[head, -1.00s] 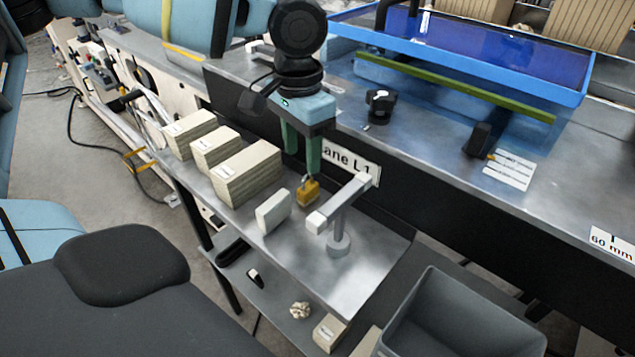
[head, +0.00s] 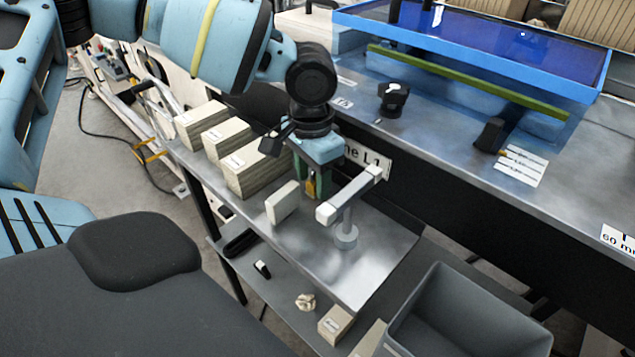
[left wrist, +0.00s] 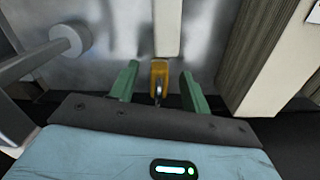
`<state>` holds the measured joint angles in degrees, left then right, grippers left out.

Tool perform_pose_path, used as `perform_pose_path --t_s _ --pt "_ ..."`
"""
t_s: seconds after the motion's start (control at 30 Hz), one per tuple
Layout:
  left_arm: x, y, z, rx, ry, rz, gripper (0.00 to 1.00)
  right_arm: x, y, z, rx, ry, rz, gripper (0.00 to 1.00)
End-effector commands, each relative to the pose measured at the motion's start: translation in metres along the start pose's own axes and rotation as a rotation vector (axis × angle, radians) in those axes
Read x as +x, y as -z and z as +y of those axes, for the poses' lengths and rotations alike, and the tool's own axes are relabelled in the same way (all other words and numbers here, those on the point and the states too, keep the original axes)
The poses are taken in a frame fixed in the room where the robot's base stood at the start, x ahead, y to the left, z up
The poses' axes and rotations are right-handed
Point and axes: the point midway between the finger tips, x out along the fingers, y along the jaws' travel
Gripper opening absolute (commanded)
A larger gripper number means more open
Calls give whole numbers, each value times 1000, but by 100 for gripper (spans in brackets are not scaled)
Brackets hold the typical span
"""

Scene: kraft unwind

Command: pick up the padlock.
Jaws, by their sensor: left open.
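The padlock (left wrist: 159,71) is yellow-orange with a grey shackle and stands on the metal shelf. In the left wrist view it sits between the two green fingers of my left gripper (left wrist: 158,84), with a gap on each side. In the head view the padlock (head: 311,187) is mostly hidden behind the fingers of my left gripper (head: 312,184), which points down over the shelf. My left gripper is open around the padlock. My right gripper is not in view.
A grey post with a crossbar (head: 347,208) stands close to the right of my left gripper. A pale block (head: 283,203) stands just in front, and stacked card blocks (head: 249,170) stand to the left. A grey bin (head: 455,318) is lower right.

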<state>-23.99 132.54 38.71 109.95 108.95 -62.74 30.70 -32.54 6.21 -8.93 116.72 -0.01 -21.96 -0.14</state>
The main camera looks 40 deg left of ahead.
Motion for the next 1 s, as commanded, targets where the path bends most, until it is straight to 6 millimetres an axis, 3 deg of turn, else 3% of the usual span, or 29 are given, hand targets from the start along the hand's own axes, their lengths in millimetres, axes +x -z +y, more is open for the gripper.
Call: perform_pose_path --t_s 0.2,0.57,0.83,1.0 --pt "0 0 0 1 0 1 45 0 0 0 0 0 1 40" --pt "0 0 0 1 0 1 0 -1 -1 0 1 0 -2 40" --pt "-2 1 0 1 1 2 0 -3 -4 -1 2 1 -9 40" --pt "-20 2 0 1 1 7 0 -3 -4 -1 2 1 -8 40"
